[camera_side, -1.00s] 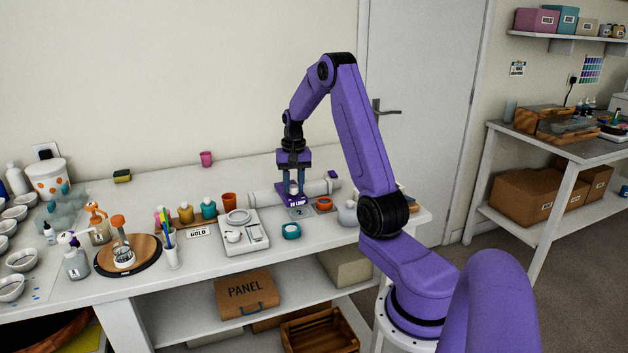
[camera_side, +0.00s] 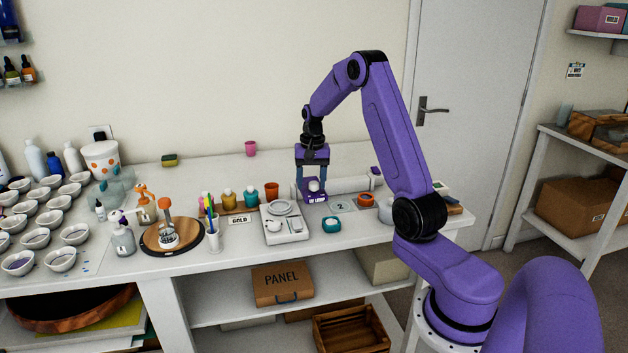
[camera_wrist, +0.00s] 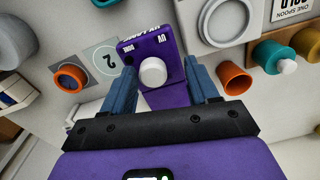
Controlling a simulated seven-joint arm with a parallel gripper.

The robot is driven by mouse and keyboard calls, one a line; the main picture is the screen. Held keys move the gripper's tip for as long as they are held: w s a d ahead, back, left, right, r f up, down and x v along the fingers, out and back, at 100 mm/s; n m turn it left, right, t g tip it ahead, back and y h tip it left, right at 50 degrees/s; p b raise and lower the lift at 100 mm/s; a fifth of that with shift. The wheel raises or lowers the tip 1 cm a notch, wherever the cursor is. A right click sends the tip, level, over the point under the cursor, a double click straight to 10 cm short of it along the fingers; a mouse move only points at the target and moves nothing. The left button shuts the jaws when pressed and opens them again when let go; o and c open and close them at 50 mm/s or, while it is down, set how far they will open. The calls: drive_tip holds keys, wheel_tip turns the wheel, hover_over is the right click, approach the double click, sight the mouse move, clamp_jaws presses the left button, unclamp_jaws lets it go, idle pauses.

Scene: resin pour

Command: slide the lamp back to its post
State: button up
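The purple UV lamp (camera_side: 314,197) sits low on the bench, left of the grey mat marked 2 (camera_side: 340,206). Its white round knob (camera_wrist: 152,72) faces up in the wrist view. My gripper (camera_side: 313,178) points straight down over the lamp. Where the tips touch the lamp is partly hidden. The white rail (camera_side: 347,185) runs behind the lamp. I cannot tell which spot is the lamp's post.
A white scale (camera_side: 286,228) stands close in front and left. An orange cup (camera_side: 272,189) and a teal bottle (camera_side: 251,196) stand to the left.

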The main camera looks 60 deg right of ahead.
drive_tip(key=shift+s+d+r, duration=0.1)
drive_tip(key=shift+s, duration=0.05)
drive_tip(key=shift+r, duration=0.25)
wheel_tip(320, 180, up, 17)
drive_tip(key=shift+s, duration=0.15)
drive_tip(key=shift+f, duration=0.15)
idle(0.5)
